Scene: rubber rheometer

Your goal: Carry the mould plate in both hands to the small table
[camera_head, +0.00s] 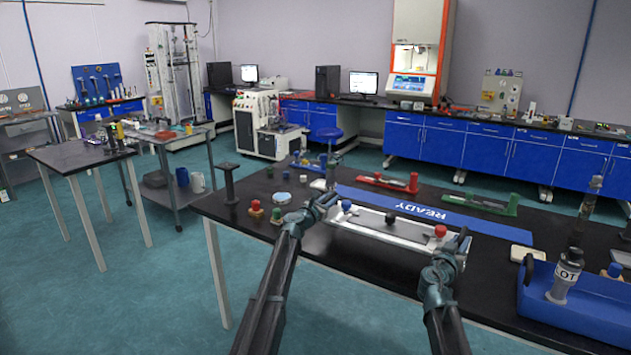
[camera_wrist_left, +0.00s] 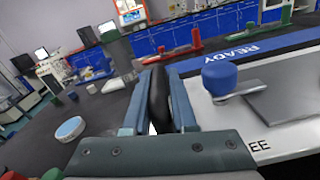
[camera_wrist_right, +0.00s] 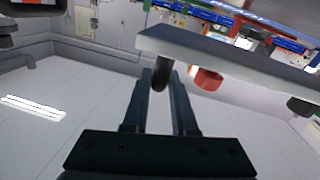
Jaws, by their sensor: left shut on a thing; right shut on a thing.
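The mould plate (camera_head: 385,232) is a long pale metal plate with a blue knob and a red knob on top. It lies lengthwise at the near edge of the black bench, in front of the blue READY strip; whether it touches the bench is unclear. My left gripper (camera_head: 326,200) is shut on the black handle (camera_wrist_left: 158,100) at its left end. My right gripper (camera_head: 460,242) is at its right end, shut on the other dark handle (camera_wrist_right: 162,75). A small black-topped table (camera_head: 65,157) stands at the far left, with small items on its back part.
A grey cart (camera_head: 165,140) stands beside the small table. On the bench are a black post (camera_head: 230,185), small coloured knobs, red (camera_head: 385,181) and green (camera_head: 482,203) holders, and a blue tray (camera_head: 535,300) at right. Open floor (camera_head: 150,270) lies left of the bench.

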